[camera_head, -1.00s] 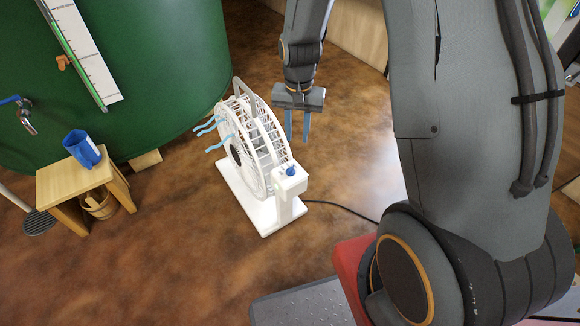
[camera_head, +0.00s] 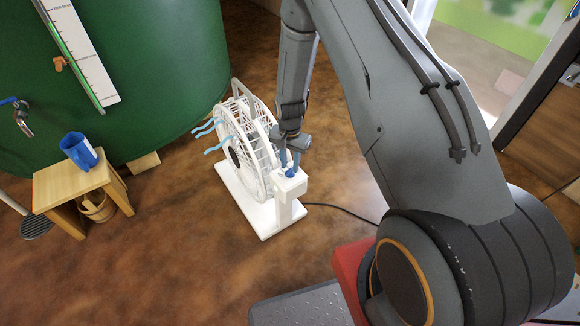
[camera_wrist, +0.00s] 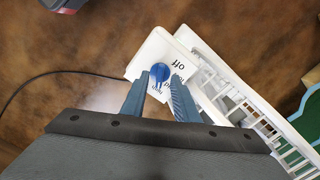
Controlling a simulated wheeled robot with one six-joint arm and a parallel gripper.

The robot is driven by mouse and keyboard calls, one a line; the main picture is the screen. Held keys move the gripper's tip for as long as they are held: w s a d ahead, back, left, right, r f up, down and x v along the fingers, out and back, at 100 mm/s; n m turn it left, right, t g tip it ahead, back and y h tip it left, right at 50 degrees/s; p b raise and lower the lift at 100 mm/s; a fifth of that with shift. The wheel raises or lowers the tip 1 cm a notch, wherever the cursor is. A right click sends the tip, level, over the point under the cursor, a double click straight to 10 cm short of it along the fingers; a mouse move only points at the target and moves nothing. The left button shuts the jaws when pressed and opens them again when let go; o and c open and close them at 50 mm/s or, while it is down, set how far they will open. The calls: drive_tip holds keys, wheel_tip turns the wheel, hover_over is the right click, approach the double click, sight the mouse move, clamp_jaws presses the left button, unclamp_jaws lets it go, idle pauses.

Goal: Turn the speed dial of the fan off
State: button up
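The white fan (camera_head: 258,165) stands upright on the floor, with blue streamers blowing out from its front. Its blue speed dial (camera_wrist: 160,72) sits on top of a white box at the fan's side. The word "off" is printed beside the dial, and another label is partly hidden by my fingers. The dial's pointer seems to face the lower label rather than "off", but it is small. My gripper (camera_wrist: 160,78) is open, pointing down, with its blue fingertips on either side of the dial. I cannot tell whether they touch it. In the head view my gripper (camera_head: 288,162) is right over the box.
A black cord (camera_head: 340,210) runs from the fan across the brown floor. A wooden stool (camera_head: 75,185) with a blue mug (camera_head: 79,150) stands at left, and a large green tank (camera_head: 150,70) is behind. The floor in front of the fan is clear.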

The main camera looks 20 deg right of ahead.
drive_tip(key=shift+f, duration=0.9)
clamp_jaws()
